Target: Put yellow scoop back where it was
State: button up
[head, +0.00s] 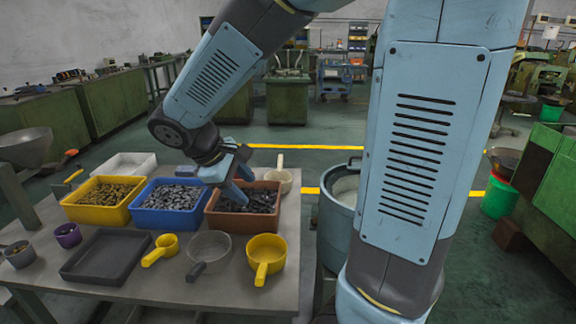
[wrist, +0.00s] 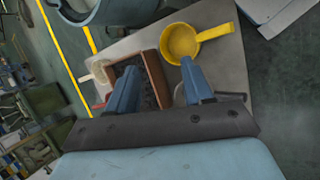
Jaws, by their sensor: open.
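Two yellow scoops lie on the table in the head view. The larger yellow scoop (head: 266,254) is at the front right, its handle pointing to the front edge. The smaller yellow scoop (head: 164,243) is further left, beside a dark tray. In the wrist view a yellow scoop (wrist: 181,42) lies near the table edge, apart from my fingers. My gripper (head: 236,182) is over the brown bin (head: 262,186) of dark pieces, its fingers apart and nothing seen between them. In the wrist view my gripper (wrist: 156,80) also shows open, the bin (wrist: 153,68) partly hidden behind a finger.
A yellow bin (head: 88,213) and a blue bin (head: 150,219) hold pieces. A dark tray (head: 107,257), a grey scoop (head: 209,247), a cream scoop (head: 280,177) and small cups share the table (head: 223,290). A large blue-grey drum (head: 338,206) stands right of it.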

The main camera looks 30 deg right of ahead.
jog(key=s+d+r+m+t+y, duration=0.4)
jog(key=s+d+r+m+y, duration=0.1)
jog(key=s+r+m, duration=0.4)
jog(key=s+y, duration=0.1)
jog(key=s, duration=0.1)
jog(key=shift+s+d, duration=0.2)
jog(key=shift+s, duration=0.15)
dwell(0.9)
